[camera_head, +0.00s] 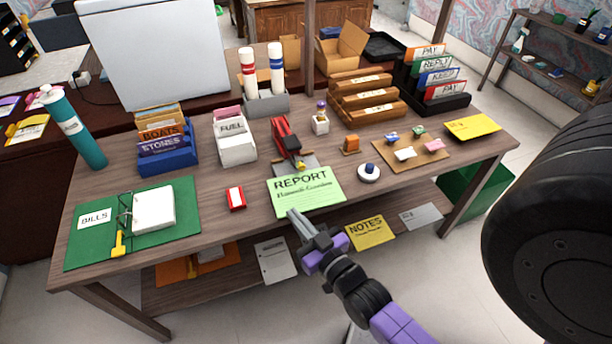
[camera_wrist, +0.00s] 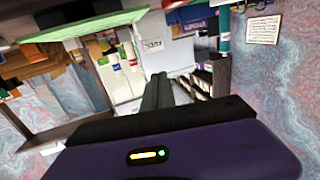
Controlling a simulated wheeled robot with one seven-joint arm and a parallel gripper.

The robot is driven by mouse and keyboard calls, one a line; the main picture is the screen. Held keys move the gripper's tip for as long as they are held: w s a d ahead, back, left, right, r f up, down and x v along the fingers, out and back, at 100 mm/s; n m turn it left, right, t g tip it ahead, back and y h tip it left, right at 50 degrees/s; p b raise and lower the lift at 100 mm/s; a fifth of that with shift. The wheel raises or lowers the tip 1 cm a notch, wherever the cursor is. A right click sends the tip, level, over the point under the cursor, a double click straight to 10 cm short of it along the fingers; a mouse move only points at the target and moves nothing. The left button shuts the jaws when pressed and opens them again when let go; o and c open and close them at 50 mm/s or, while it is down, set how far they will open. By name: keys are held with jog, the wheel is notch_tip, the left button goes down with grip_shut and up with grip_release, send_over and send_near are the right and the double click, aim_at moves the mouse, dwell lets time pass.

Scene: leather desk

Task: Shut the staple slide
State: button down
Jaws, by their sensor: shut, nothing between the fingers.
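The red stapler (camera_head: 285,138) stands on a grey base near the middle of the desk, its front pointing toward me. A small yellow piece (camera_head: 300,166) shows at its front end; I cannot tell how far the staple slide is out. The green REPORT sheet (camera_head: 318,195) lies in front of the stapler, toward the desk's front edge. My gripper (camera_head: 291,213) is shut and empty, at the near edge of the sheet, apart from the stapler. Its closed fingers (camera_wrist: 158,80) also show in the wrist view, where I cannot make out the stapler.
A small red box (camera_head: 236,198) lies left of the sheet. A white round holder (camera_head: 369,174) is to its right. File holders, including the white FUEL holder (camera_head: 237,148), stand behind. The green binder mat (camera_head: 90,245) is at left. A shelf with papers lies below.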

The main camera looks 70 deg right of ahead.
jog(key=s+a+r+n+y, duration=0.4)
jog(key=s+a+r, duration=0.1)
jog(key=a, duration=0.4)
jog(key=s+a+r+n+y, duration=0.3)
jog(key=s+a+r+y, duration=0.1)
jog(key=a, duration=0.5)
jog(key=n+g+h, duration=0.6)
jog(key=n+h, duration=0.3)
jog(key=n, duration=1.6)
send_near(302, 169)
jog(key=p+x, duration=0.3)
jog(key=x, duration=0.3)
jog(key=shift+w+d+f, duration=0.1)
jog(key=shift+d+f, duration=0.1)
jog(key=shift+f, duration=0.05)
